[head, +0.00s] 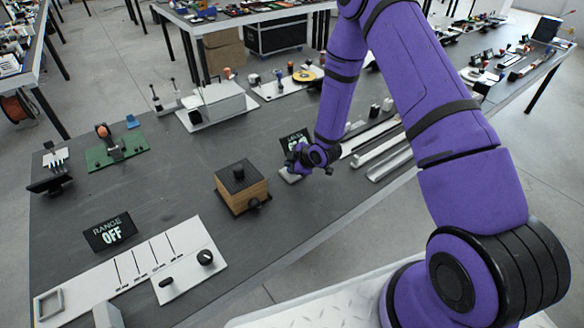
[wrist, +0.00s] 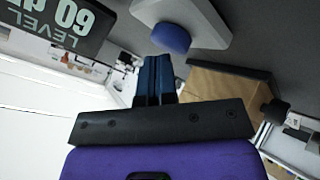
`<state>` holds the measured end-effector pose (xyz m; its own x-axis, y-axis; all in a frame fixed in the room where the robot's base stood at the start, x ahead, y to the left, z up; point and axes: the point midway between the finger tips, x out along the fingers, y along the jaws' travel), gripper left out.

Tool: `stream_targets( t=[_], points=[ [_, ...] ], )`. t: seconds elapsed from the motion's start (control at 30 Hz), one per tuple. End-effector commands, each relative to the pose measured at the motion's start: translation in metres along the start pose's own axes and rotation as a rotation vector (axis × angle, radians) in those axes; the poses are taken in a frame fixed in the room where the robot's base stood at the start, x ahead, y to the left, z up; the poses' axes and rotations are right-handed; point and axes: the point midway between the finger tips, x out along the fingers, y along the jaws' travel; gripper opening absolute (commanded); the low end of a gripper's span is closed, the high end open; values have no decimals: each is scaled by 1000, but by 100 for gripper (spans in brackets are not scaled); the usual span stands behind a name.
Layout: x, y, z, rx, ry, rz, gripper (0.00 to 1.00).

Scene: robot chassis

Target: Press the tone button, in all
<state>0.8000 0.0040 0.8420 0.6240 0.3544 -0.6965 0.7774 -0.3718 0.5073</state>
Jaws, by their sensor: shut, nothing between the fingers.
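A blue button (wrist: 172,38) stands on a light grey base (wrist: 205,15) at the top of the wrist view; no "tone" label is legible. In the head view the base (head: 289,178) shows partly beneath my gripper (head: 297,166), and the button itself is not distinct there. My gripper also shows in the wrist view (wrist: 153,78), with its two dark blue fingers together and nothing between them. The fingertips appear just below the button in that picture; I cannot tell whether they touch. A display reading LEVEL and 60 (wrist: 62,20) appears upside down beside the base.
A wooden box with a black lid (head: 240,188) stands left of my gripper. Pale rails (head: 385,150) lie to its right. A RANGE OFF display (head: 110,232) and a slider panel (head: 140,268) are at front left. Open dark tabletop (head: 170,190) lies between.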

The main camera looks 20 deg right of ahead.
Motion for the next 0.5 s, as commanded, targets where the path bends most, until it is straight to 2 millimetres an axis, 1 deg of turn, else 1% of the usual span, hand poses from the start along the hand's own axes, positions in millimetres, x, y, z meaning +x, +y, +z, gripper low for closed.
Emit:
stream_targets(
  t=[0.27,0.5],
  points=[
    [-2,1,-1,0,-1,0,0],
    [-9,7,-6,-1,0,0,0]
  ],
)
